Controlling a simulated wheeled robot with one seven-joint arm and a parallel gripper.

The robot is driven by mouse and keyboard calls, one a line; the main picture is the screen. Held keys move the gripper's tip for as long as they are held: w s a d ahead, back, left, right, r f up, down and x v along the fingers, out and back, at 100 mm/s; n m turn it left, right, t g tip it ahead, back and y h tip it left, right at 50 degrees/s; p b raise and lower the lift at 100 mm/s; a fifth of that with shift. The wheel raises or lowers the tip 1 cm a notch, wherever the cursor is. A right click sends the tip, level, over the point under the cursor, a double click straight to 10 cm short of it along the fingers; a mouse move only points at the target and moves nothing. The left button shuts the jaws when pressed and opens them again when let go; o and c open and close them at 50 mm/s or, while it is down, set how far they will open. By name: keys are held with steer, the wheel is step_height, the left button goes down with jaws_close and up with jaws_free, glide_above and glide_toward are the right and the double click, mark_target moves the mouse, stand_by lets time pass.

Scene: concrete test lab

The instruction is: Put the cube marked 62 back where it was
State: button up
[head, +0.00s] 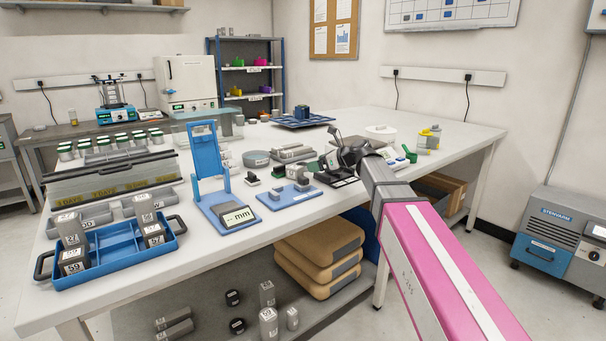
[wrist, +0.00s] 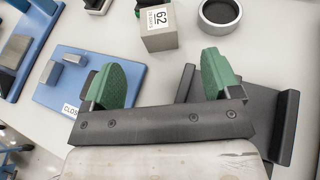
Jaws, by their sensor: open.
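The cube marked 62 (wrist: 160,28) is a grey block with a white label. In the wrist view it stands on the white tabletop at the top middle, beyond my fingertips and apart from them. My gripper (wrist: 166,84) is open, with green pads on its two fingers and nothing between them. In the head view my arm reaches over the bench's middle; I cannot clearly pick out the cube there. A blue tray (head: 112,277) at the bench's left end holds several grey numbered blocks, one marked 59 (head: 73,262), and has bare compartments in its middle.
A blue plate (wrist: 64,98) with small grey blocks lies left of my fingers. A black holder (wrist: 283,130) is at the right, and a dark round ring-shaped piece (wrist: 220,14) is beside the cube.

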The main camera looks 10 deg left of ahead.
mark_target(296, 167)
steer(key=x, duration=1)
steer(key=shift+s+r, duration=0.1)
steer(key=shift+r, duration=0.05)
steer(key=c, duration=1.2)
steer(key=shift+c, duration=0.2)
steer(key=shift+r, duration=0.2)
